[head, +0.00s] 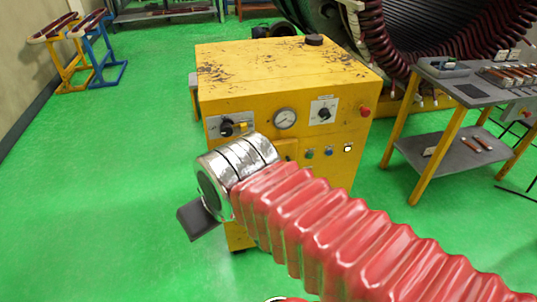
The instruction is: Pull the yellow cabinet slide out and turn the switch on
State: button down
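The yellow cabinet (290,65) stands in the middle, with a worn, scratched top. Its front has a dark rotary switch (323,114) on a white plate and another dark knob (227,127) at the left, with a round gauge (286,118) between them. My gripper (200,221) is in front of the lower left of the cabinet in the picture. Only a dark part of it shows below the silver wrist, so its opening and any contact are hidden. My wrist and red arm sleeve cover much of the lower front, and I cannot make out the slide clearly.
A red button (365,111) sits at the cabinet's right edge. A grey work table (455,90) with yellow legs stands close to the right. A large stator (345,25) is behind. Yellow and blue stands (100,50) are far left. The green floor at left is clear.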

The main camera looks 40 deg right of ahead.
aim_at(243, 126)
jog(key=u, duration=0.35)
jog(key=i, duration=1)
jog(key=u, duration=0.3)
